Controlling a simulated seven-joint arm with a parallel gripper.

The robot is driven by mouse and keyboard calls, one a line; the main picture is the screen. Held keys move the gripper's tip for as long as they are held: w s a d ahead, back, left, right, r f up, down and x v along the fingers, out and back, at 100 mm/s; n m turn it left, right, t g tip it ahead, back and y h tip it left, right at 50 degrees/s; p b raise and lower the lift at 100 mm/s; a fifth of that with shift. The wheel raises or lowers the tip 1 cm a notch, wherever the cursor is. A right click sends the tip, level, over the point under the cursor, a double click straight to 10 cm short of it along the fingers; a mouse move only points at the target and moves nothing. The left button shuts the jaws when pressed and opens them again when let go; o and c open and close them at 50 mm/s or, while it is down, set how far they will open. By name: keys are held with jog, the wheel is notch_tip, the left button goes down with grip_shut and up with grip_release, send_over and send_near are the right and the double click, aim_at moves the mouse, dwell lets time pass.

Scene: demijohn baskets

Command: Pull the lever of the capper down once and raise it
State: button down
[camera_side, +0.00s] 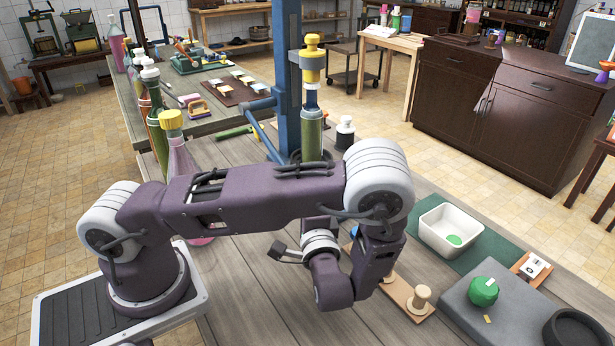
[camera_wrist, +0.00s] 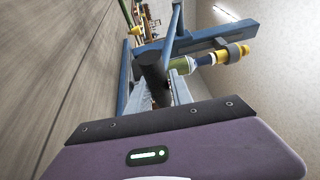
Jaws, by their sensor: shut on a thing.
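The capper has a blue column (camera_side: 287,75) on the wooden table, with a yellow head (camera_side: 312,62) above an upright green bottle (camera_side: 311,135). Its blue lever (camera_side: 267,138) slants down toward my arm in the side view, and its lower end is hidden behind the arm. In the wrist view the lever's black grip (camera_wrist: 152,66) lies between the pale fingers of my gripper (camera_wrist: 166,90), which is shut on it. The column (camera_wrist: 205,43), bottle and yellow head (camera_wrist: 235,53) appear just beyond. My gripper's fingers are hidden in the side view.
Tall bottles, one with a yellow cap (camera_side: 171,119), stand left of the capper. A small dark bottle (camera_side: 345,132) stands to its right. A white tub (camera_side: 450,229), a grey block (camera_side: 500,305) with a green lump (camera_side: 484,291), and a wooden peg board (camera_side: 408,300) are at right.

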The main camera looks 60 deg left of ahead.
jog(key=shift+s+a+f, duration=0.1)
jog(key=shift+a+f, duration=0.15)
jog(key=shift+f, duration=0.4)
jog(key=shift+a+f, duration=0.2)
jog(key=shift+f, duration=0.45)
jog(key=c, duration=1.2)
grip_release()
jog(key=shift+d, duration=0.15)
jog(key=v, duration=0.6)
jog(key=shift+s+d, duration=0.2)
jog(key=shift+d, duration=0.15)
